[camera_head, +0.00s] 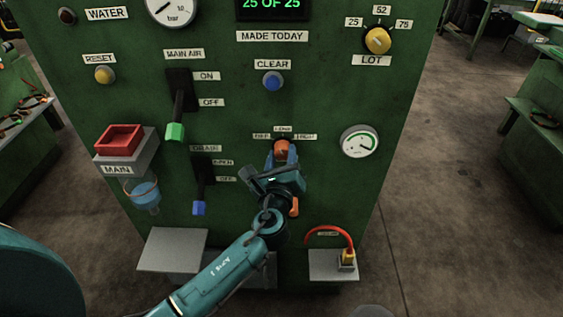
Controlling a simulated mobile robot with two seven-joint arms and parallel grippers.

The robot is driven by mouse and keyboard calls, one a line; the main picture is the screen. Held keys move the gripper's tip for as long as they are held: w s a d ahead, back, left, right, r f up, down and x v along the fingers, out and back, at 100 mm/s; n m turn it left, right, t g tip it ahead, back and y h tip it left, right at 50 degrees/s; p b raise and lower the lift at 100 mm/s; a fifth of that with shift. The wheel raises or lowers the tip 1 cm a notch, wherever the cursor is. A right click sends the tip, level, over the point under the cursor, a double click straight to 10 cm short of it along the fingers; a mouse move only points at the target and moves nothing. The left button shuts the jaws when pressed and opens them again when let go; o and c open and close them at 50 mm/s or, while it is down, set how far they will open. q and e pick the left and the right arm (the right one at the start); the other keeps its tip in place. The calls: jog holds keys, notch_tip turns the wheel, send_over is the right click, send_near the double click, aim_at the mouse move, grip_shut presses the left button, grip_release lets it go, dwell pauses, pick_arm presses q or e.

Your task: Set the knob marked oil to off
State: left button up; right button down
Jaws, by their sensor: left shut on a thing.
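An orange knob (281,147) sits on the front of the green panel (330,90), below the blue clear button. Small white labels (283,129) stand above and beside it, too small to read surely. My left gripper (281,160) reaches up from below and is shut on this knob, with a blue finger on either side. The gripper hides the lower part of the knob, so its exact setting and any name plate below it cannot be told. My right gripper is not in view.
Left of my gripper are a lever with a green handle (175,132) and one with a blue handle (199,208). A red tray (120,139) juts out at the left. A gauge (360,142) is at the right. The lot knob (377,40) is at the upper right.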

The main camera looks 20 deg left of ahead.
pick_arm(q)
jog(key=n+b, duration=0.2)
jog(key=shift+f+n, duration=0.25)
jog(key=shift+n, duration=0.15)
jog(key=shift+n+b, duration=0.65)
jog(key=shift+n, duration=0.15)
jog(key=shift+d+n+b, duration=0.1)
jog(key=shift+n+b, duration=0.45)
jog(key=shift+n, duration=0.25)
jog(key=shift+r+n+t, duration=0.1)
jog(key=shift+n+t, duration=0.2)
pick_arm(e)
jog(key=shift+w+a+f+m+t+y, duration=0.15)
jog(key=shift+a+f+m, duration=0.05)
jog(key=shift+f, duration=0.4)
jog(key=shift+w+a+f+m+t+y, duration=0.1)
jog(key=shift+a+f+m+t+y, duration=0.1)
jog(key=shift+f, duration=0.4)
pick_arm(q)
jog(key=shift+r, duration=0.1)
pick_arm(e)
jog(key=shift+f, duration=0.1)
pick_arm(q)
jog(key=o, duration=1)
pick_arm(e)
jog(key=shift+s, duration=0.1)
